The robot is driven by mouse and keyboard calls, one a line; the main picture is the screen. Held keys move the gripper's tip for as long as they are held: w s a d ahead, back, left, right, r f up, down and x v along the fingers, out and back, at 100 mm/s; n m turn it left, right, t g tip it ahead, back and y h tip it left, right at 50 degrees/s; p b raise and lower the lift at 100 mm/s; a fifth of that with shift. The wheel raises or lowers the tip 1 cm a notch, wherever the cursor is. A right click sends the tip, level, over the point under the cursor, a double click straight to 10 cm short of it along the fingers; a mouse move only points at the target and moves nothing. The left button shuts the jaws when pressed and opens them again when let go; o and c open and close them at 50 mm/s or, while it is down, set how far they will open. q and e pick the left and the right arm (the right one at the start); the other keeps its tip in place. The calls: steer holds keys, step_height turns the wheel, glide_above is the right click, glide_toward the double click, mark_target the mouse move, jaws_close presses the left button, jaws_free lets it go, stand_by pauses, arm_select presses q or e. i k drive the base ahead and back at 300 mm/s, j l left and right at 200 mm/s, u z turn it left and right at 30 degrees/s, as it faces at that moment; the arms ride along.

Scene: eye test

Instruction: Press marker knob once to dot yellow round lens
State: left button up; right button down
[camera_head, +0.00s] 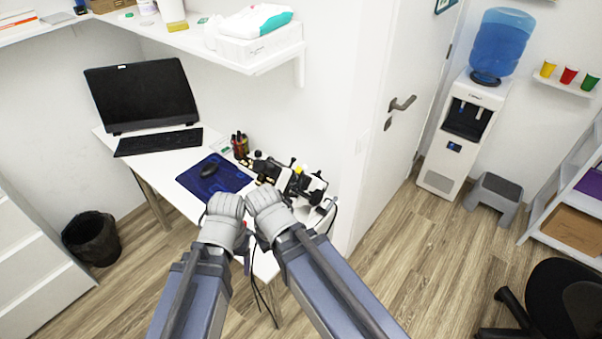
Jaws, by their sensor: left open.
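A black-and-white instrument (309,187) stands at the right end of the white desk, just beyond my grippers. A small yellow spot (299,169) shows on its top; I cannot tell whether it is the yellow round lens. The marker knob cannot be made out at this size. My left gripper (226,203) is open over the desk, left of the instrument. My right gripper (263,196) is close beside it, in front of the instrument and covering part of it. I cannot tell whether the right gripper touches the instrument or is open.
On the white desk (150,154) are a monitor (142,93), a keyboard (158,142), a mouse (209,169) on a blue mat (225,181), and a holder of small bottles (240,146). A shelf (205,47) hangs above. A bin (91,238) stands at left.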

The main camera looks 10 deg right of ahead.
mark_target(304, 167)
steer(key=k+j+u, duration=0.25)
steer(key=k, duration=0.2)
steer(key=k+j+u, duration=0.25)
steer(key=k, duration=0.2)
